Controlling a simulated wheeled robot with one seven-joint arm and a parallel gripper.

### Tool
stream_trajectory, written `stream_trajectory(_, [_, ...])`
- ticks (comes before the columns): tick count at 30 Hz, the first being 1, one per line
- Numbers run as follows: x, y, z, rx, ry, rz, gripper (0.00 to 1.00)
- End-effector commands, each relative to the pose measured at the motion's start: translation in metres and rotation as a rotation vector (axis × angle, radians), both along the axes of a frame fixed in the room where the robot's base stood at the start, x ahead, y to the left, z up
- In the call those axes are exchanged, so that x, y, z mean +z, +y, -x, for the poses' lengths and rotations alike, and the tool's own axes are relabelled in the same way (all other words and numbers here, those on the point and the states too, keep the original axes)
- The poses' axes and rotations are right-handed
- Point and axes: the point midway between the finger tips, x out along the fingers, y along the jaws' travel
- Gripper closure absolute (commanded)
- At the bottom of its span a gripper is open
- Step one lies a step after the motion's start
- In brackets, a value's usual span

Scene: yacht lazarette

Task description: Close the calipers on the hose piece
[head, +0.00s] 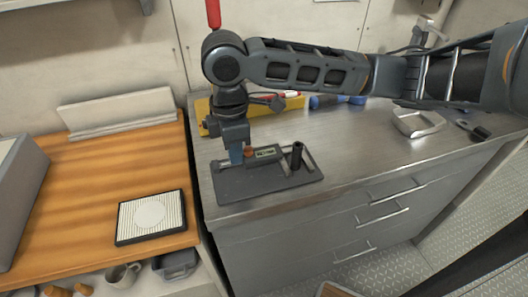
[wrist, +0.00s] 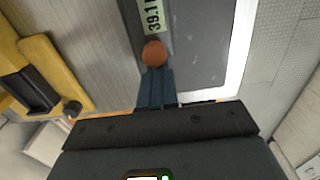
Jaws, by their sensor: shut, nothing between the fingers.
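The calipers (head: 266,154) lie on a dark board (head: 262,189) on the steel worktop. Their grey body has a display and an orange knob (head: 248,152). The hose piece (head: 297,156), a short black tube, stands upright near the right end of the calipers; the jaws around it are too small to make out. In the wrist view the display (wrist: 154,16) shows about 39.1, with the orange knob (wrist: 154,53) below it. My gripper (head: 236,160) is shut and empty, pointing down. Its fingertips (wrist: 156,73) are right beside the knob; I cannot tell if they touch it.
A yellow object (head: 205,109) lies behind the board, with a blue-handled tool (head: 337,101) further right. A metal tray (head: 418,123) stands at the right. Bare worktop (head: 360,143) lies between board and tray. A lower wooden table (head: 95,175) adjoins at left.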

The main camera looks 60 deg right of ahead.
Motion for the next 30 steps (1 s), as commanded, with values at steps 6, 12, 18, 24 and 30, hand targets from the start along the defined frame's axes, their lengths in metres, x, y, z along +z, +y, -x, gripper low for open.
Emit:
stream_trajectory(6, [-0.0001,-0.0025,0.0024,-0.001,0.001,0.001,1.0])
stream_trajectory(12, [-0.0001,-0.0045,0.0043,-0.001,0.001,0.001,1.0])
stream_trajectory(18, [-0.0001,-0.0063,0.0062,0.0,0.001,0.001,1.0])
stream_trajectory(24, [-0.0002,-0.0082,0.0081,0.0,0.001,0.001,1.0])
stream_trajectory(30, [-0.0002,-0.0102,0.0101,-0.001,0.001,0.001,1.0])
